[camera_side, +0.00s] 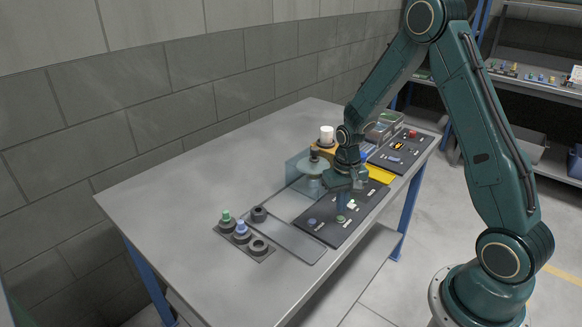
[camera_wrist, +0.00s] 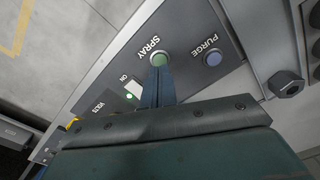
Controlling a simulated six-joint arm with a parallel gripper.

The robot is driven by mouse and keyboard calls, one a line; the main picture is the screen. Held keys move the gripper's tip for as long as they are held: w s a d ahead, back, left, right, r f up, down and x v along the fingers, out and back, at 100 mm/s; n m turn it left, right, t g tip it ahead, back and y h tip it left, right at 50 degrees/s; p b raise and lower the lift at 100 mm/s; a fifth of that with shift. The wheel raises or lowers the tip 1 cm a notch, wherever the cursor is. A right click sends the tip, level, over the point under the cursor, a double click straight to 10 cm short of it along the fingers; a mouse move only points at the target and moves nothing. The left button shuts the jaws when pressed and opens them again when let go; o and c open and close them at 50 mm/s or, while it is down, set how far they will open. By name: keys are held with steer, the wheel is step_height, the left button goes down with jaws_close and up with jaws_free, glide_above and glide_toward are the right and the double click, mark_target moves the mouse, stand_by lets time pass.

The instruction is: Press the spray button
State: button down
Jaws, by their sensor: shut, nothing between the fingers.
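The green spray button (camera_wrist: 159,58), labelled SPRAY, sits on a dark panel (camera_wrist: 195,20) in the wrist view. My gripper (camera_wrist: 158,74) is shut and empty, and its fingertips appear right at the lower edge of the button. Whether they touch it cannot be told. In the side view my gripper (camera_side: 343,209) points down over the dark panel (camera_side: 331,234), with the green button (camera_side: 340,219) just below its tips. A blue PURGE button (camera_wrist: 212,59) lies to the right of the spray button in the wrist view.
A lit ON switch (camera_wrist: 133,89) is close by the fingers. A rack with green and blue-topped pieces (camera_side: 243,238) stands at the front left. The table's left part is bare.

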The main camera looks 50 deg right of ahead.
steer(key=shift+r, duration=1.95)
steer(key=shift+c, duration=1)
jaws_free()
steer(key=w+d+r, duration=0.6)
steer(key=d+r, duration=0.3)
steer(key=r, duration=0.1)
steer(key=w+d+r, duration=0.6)
steer(key=d+r, duration=0.4)
steer(key=shift+w, duration=0.4)
steer(key=shift+d, duration=0.1)
steer(key=shift+r, duration=0.1)
